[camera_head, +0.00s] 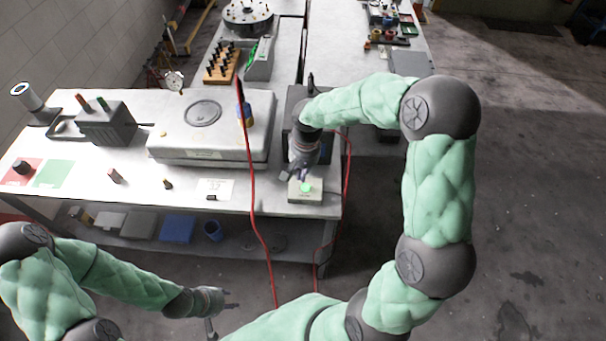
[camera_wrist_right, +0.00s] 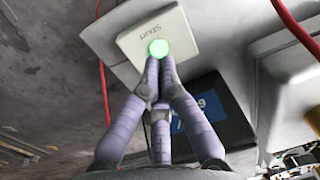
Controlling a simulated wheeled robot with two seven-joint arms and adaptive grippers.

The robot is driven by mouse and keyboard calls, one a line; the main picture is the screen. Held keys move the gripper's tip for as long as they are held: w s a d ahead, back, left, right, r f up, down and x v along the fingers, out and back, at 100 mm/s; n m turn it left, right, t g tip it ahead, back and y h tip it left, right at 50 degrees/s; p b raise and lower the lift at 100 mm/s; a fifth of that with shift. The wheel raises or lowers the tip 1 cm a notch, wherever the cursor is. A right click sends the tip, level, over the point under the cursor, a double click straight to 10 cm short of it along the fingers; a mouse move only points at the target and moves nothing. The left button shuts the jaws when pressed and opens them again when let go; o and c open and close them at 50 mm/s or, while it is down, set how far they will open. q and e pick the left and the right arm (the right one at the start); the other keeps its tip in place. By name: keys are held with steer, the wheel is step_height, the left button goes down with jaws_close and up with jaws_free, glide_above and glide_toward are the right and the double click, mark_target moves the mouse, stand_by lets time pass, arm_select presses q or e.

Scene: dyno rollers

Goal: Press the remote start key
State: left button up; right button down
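The start key is a glowing green round button (camera_head: 305,187) on a small beige box (camera_head: 310,197) at the front right corner of the workbench. In the right wrist view the key (camera_wrist_right: 158,47) sits on the box face (camera_wrist_right: 180,32) beside the word START. My right gripper (camera_head: 296,177) points down over the box. In the wrist view its fingers (camera_wrist_right: 158,66) are together, with tips at the key's lower edge; I cannot tell if they press it. My left gripper (camera_head: 228,312) hangs in front of the bench with its fingers spread, empty and far from the key.
A large pale case (camera_head: 215,140) stands left of the box on the bench (camera_head: 135,200). A red cable (camera_head: 254,215) hangs over the front edge, and another runs down the bench's right side. A dark box with a blue label (camera_wrist_right: 205,110) lies near the fingers. The right floor is clear.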

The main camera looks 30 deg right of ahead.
step_height(320, 180, up, 6)
steer(key=m+h, duration=0.1)
glide_above(308, 187)
arm_select(q)
steer(key=shift+w+a+r, duration=0.15)
steer(key=shift+w+r, duration=0.2)
steer(key=shift+w, duration=0.25)
arm_select(e)
steer(key=shift+d+f, duration=0.1)
steer(key=shift+f, duration=0.1)
arm_select(q)
step_height(308, 187, down, 2)
steer(key=shift+f+b, duration=0.1)
steer(key=shift+b, duration=0.75)
arm_select(e)
step_height(308, 187, down, 14)
steer(key=shift+f, duration=0.1)
